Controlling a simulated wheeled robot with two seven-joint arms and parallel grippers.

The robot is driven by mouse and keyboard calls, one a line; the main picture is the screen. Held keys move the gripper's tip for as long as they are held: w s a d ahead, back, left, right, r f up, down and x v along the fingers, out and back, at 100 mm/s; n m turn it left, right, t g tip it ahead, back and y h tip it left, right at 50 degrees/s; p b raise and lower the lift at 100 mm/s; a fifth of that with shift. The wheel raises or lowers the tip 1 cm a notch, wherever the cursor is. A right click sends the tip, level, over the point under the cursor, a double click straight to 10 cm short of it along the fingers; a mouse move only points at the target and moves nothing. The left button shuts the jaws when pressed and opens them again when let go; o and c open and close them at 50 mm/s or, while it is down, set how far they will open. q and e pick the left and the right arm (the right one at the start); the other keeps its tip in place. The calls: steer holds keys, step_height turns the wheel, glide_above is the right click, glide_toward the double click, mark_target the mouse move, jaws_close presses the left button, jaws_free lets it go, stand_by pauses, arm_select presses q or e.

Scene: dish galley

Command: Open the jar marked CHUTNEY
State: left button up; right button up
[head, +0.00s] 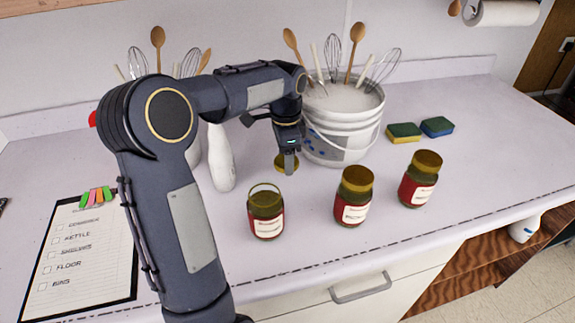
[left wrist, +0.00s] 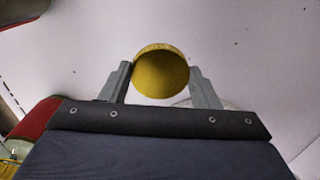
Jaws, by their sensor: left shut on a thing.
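Three glass jars with red bodies and white labels stand in a row on the counter; I cannot read their labels for certain. The left jar (head: 266,213) has an open glass rim and no lid. The middle jar (head: 353,197) and the right jar (head: 420,180) have gold lids on. My left gripper (head: 288,166) is shut on a loose gold lid (head: 280,164), behind and slightly right of the open jar. The lid (left wrist: 161,76) sits between the two fingers in the left wrist view. Whether it touches the counter is unclear. My right gripper is out of view.
A white bucket (head: 342,137) with whisks and wooden spoons stands behind the jars. A white bottle (head: 221,160) is left of my gripper. A clipboard (head: 80,255) lies at left, sponges (head: 405,132) at back right. Counter right of the jars is clear.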

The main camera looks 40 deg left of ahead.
arm_select(q)
steer(key=shift+f, duration=1.7)
steer(key=shift+f, duration=0.15)
steer(key=o, duration=1.1)
step_height(320, 180, up, 12)
steer(key=shift+r+p, duration=0.2)
steer(key=shift+p, duration=0.3)
